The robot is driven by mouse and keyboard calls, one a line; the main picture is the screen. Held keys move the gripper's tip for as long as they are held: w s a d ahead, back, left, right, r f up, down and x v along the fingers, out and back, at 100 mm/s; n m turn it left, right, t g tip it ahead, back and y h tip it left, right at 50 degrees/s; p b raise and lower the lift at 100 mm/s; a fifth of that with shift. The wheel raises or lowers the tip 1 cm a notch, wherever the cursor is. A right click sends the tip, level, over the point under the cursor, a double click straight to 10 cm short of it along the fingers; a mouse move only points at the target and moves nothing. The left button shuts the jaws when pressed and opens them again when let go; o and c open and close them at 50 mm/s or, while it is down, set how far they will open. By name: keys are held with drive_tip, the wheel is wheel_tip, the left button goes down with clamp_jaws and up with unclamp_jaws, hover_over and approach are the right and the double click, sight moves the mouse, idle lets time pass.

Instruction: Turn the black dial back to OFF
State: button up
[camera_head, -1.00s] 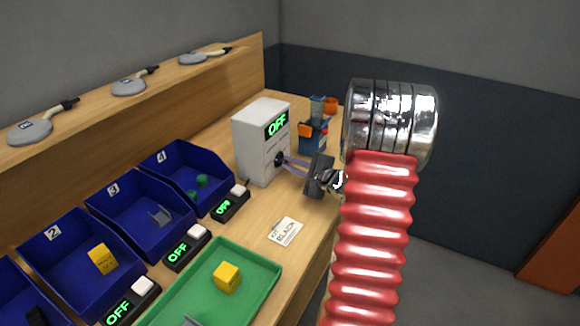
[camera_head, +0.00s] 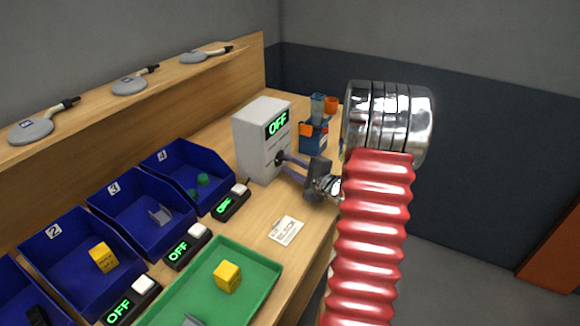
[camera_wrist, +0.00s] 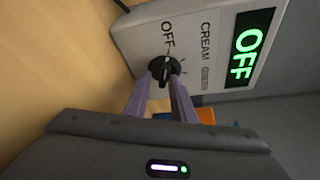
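The black dial (camera_wrist: 160,67) is on the front of a light grey box (camera_head: 249,146). In the wrist view its raised grip runs roughly toward the printed OFF label. The box's green display (camera_wrist: 240,51) reads OFF. My gripper (camera_wrist: 161,80) faces the dial, with one purple finger on each side of the grip's near end. The fingers stand apart, with a gap between them and the grip. In the head view my gripper (camera_head: 284,161) is close in front of the box, and its fingertips partly hide the dial.
Blue bins (camera_head: 86,266), small OFF switch boxes (camera_head: 187,247) and a green tray (camera_head: 270,281) with a yellow cube (camera_head: 227,277) lie left of my arm. A white card (camera_head: 286,230) lies below my gripper.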

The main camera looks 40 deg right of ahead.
drive_tip(key=shift+o, duration=0.5)
drive_tip(key=shift+d+r, duration=0.1)
drive_tip(key=shift+s, duration=0.15)
drive_tip(key=shift+s+r, duration=0.1)
drive_tip(key=shift+s, duration=0.15)
drive_tip(key=s, duration=0.4)
drive_tip(key=s+r, duration=0.1)
drive_tip(key=s, duration=0.7)
drive_tip(key=shift+s+r, duration=0.35)
drive_tip(key=shift+s, duration=0.05)
drive_tip(key=shift+a, duration=0.25)
